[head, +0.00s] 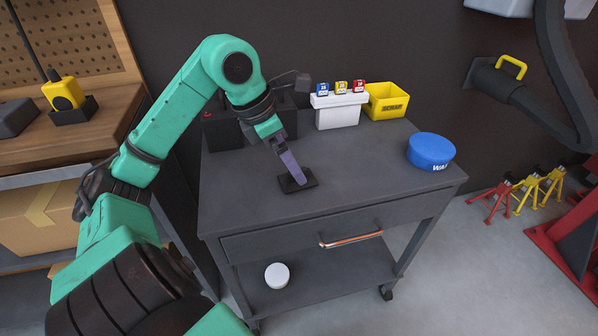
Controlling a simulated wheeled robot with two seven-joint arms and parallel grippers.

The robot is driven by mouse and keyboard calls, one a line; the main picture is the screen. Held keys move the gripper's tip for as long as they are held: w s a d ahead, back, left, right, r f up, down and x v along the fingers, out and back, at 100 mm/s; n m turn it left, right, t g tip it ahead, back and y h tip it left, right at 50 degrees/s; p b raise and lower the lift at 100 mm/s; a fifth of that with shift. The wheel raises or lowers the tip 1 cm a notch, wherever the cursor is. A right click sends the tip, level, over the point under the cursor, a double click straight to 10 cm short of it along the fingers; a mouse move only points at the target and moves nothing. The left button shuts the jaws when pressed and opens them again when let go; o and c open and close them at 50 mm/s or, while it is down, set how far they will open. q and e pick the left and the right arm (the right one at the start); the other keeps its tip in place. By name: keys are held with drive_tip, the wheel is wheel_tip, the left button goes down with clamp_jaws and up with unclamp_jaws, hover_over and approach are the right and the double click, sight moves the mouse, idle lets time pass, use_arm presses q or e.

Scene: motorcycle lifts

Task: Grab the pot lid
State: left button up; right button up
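A round blue lid-like piece (431,150) with pale lettering on its side lies on the right of the dark cart top (350,165). I cannot tell whether it is a loose lid or a lidded pot. My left arm reaches in from the left, and its gripper end (270,130) is above the cart's left half, well apart from the blue piece. A slim purple piece (291,168) slants down from the gripper end to a small black plate (298,181). Whether the gripper holds it is unclear; its fingers cannot be made out. My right gripper is not in view.
A white holder (339,110) with small coloured blocks and a yellow bin (387,101) stand at the cart's back. A dark box (222,132) is partly behind my arm. A white disc (277,275) lies on the lower shelf. The cart top's front middle is clear.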

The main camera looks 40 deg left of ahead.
use_arm(q)
drive_tip(key=x, duration=0.4)
drive_tip(key=shift+d, duration=0.1)
drive_tip(key=c, duration=1.4)
drive_tip(key=shift+r, duration=0.1)
drive_tip(key=shift+r, duration=0.3)
wheel_tip(320, 180, up, 19)
drive_tip(key=p, duration=1.2)
drive_tip(key=shift+r, duration=0.15)
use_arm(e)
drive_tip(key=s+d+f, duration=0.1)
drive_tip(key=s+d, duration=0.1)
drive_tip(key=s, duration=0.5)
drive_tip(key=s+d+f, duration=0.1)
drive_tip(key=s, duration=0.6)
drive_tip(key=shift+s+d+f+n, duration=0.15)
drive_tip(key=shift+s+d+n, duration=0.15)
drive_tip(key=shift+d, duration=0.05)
